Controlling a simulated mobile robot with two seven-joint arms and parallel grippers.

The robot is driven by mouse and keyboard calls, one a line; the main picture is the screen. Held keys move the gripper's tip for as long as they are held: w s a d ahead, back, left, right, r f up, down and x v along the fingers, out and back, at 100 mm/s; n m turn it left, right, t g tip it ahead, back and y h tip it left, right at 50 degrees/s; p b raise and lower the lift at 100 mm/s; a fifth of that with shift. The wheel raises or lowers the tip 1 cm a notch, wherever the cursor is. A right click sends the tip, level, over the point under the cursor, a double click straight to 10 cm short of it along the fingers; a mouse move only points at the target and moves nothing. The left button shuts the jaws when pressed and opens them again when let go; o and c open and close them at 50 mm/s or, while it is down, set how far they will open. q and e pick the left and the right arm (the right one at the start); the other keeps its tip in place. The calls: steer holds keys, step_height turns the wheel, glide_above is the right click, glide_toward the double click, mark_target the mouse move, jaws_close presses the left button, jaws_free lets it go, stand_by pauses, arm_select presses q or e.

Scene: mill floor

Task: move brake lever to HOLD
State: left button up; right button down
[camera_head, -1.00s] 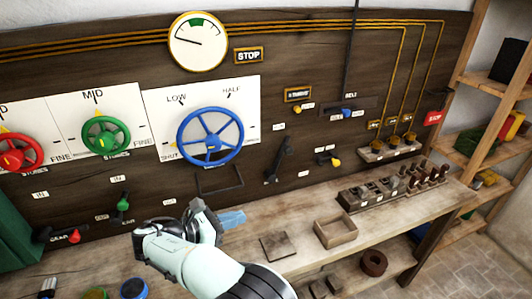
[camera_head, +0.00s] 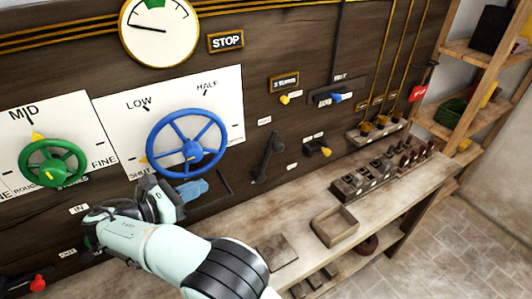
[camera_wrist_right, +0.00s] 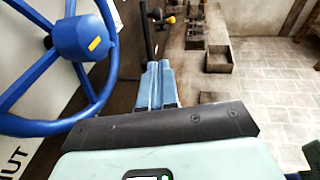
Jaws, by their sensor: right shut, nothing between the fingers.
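A dark lever (camera_head: 267,157) stands tilted on the wooden panel, right of the blue handwheel; it also shows in the right wrist view (camera_wrist_right: 147,32). The small labels beside it are too small to read, so I cannot confirm which is the brake lever. A shorter lever with a yellow knob (camera_head: 325,151) sits to its right. My right gripper (camera_head: 192,190) has blue fingers, shut and empty, just below the blue handwheel and left of the dark lever. In the right wrist view its fingers (camera_wrist_right: 157,85) point toward the dark lever, apart from it. My left gripper is not in view.
The blue handwheel (camera_head: 187,143) is close above my right gripper and beside it in the wrist view. A workbench (camera_head: 305,235) below holds an open wooden box (camera_head: 334,224) and a row of small levers (camera_head: 380,172). Shelves (camera_head: 470,90) stand at right.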

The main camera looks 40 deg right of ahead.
steer(key=r+x, duration=0.1)
steer(key=x, duration=2.3)
steer(key=shift+b, duration=0.35)
steer(key=shift+d, duration=0.15)
